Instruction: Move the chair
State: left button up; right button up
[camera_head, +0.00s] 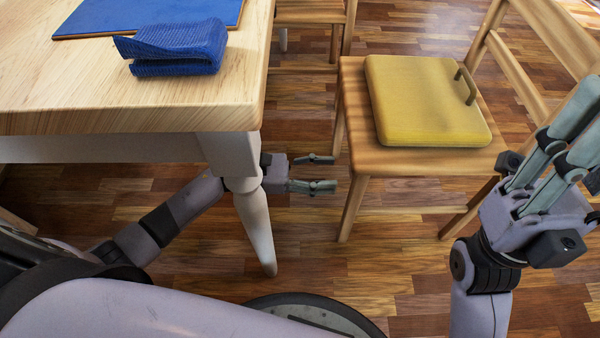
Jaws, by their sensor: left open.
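The wooden chair (355,112) stands on the floor right of the table, with its slatted backrest at the upper right. A yellow padded block with a small handle (425,100) lies on its seat. My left gripper (325,174) reaches out past the table leg, its two fingers spread and empty, pointing right. It is close to the left side of the chair, below seat height, with no clear contact. My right gripper (578,125) is at the right, fingers pointing up and right in front of the backrest. Its fingertips are near the picture edge, and its opening is unclear.
A light wooden table (210,105) with a white leg (256,225) fills the upper left, in front of part of my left arm. A folded blue cloth (175,50) and a blue board (130,15) lie on it. Another wooden chair (310,12) stands behind. Floor in front is clear.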

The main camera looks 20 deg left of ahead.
aim_at(360, 173)
pick_arm(q)
jog(key=b+x, duration=0.1)
jog(key=x, duration=0.7)
jog(key=shift+d, duration=0.2)
jog(key=shift+w+a, duration=0.1)
jog(key=shift+w, duration=0.1)
grip_shut()
jog(key=shift+r, duration=0.1)
dwell(0.4)
